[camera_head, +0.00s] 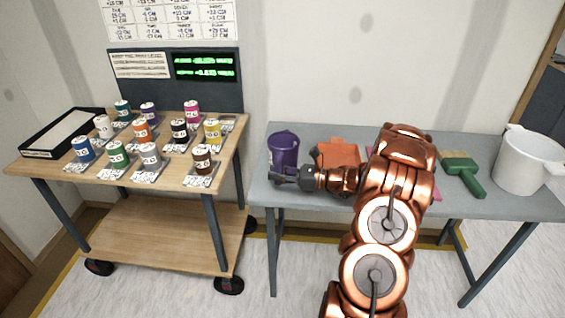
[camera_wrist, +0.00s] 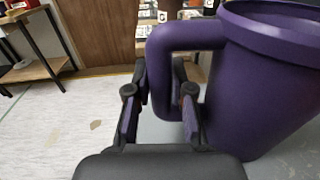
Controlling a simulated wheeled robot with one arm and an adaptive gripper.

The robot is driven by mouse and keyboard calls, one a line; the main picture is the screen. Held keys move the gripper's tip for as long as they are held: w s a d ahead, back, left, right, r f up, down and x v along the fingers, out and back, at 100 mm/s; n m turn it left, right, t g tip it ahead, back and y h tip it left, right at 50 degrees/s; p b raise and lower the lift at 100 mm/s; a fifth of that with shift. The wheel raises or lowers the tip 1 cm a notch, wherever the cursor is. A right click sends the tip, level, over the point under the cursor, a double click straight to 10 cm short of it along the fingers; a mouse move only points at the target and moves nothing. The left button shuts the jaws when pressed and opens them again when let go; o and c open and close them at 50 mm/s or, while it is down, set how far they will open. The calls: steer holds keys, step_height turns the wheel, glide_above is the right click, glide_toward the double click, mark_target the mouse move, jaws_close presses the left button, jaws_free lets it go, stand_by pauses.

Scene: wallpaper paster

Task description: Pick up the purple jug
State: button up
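The purple jug (camera_head: 284,146) stands upright on the left end of the grey table. In the wrist view the jug (camera_wrist: 265,85) fills the right side, with its handle (camera_wrist: 188,38) pointing left. My gripper (camera_head: 276,175) is low in front of the jug in the head view. In the wrist view the fingers of my gripper (camera_wrist: 160,98) are apart, one on each side of the handle's lower part. Gaps seem to show between the fingers and the handle. The jug's base is partly hidden by my gripper in the head view.
The grey table (camera_head: 463,144) also holds an orange tray (camera_head: 338,152), a green brush (camera_head: 464,174) and a white bucket (camera_head: 525,160). My arm covers the table's middle. A wooden cart (camera_head: 55,170) with several labelled cans stands close on the left, across a narrow gap.

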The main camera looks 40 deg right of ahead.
jaws_close()
steer(key=shift+r, duration=0.1)
stand_by(0.4)
